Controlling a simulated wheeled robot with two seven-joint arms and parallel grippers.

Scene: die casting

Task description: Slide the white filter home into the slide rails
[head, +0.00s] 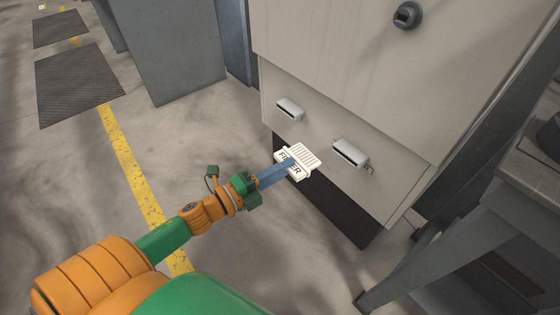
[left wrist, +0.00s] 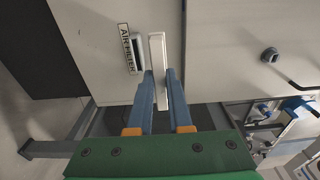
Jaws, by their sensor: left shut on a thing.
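The white filter (head: 306,155) is a flat ribbed block with FILTER lettering on its front part. My left gripper (head: 283,168) is shut on that front part, and its blue fingers cover some letters. In the left wrist view the filter (left wrist: 157,65) shows edge-on between the fingers (left wrist: 162,95). Two pale metal holders, apparently the slide rails, jut from the cabinet's lower panel: a left one (head: 289,109) and a right one (head: 348,151). The filter appears apart from both in the head view. One holder (left wrist: 137,53) shows beside the filter in the left wrist view. My right gripper is out of view.
An AIR FILTER label (left wrist: 126,48) sits beside the holder. A dark knob (head: 407,15) projects from the cabinet (head: 340,70) above. A grey table frame (head: 440,235) stands at the right.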

